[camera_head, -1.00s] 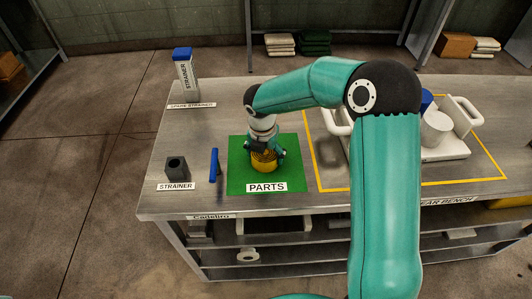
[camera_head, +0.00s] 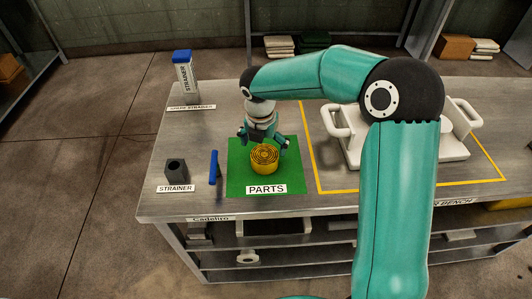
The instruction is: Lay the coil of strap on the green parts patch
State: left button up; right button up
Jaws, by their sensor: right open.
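The yellow coil of strap (camera_head: 264,159) lies flat on the green parts patch (camera_head: 238,181), near its middle, above the PARTS label (camera_head: 266,189). My right gripper (camera_head: 264,142) is open just behind and above the coil, with its fingers spread to either side. It looks clear of the coil, though a small gap is hard to judge from this angle. My left gripper is not in view.
A blue bar-shaped piece (camera_head: 214,167) and a dark block with a hole (camera_head: 176,171) stand left of the patch. A white handled machine (camera_head: 350,145) sits inside the yellow outline on the right.

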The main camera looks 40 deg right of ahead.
aim_at(263, 159)
notch_tip(263, 159, up, 6)
jog(key=shift+s+a+r, duration=0.15)
jog(key=shift+s+a, duration=0.1)
jog(key=shift+a, duration=0.15)
jog(key=shift+r, duration=0.1)
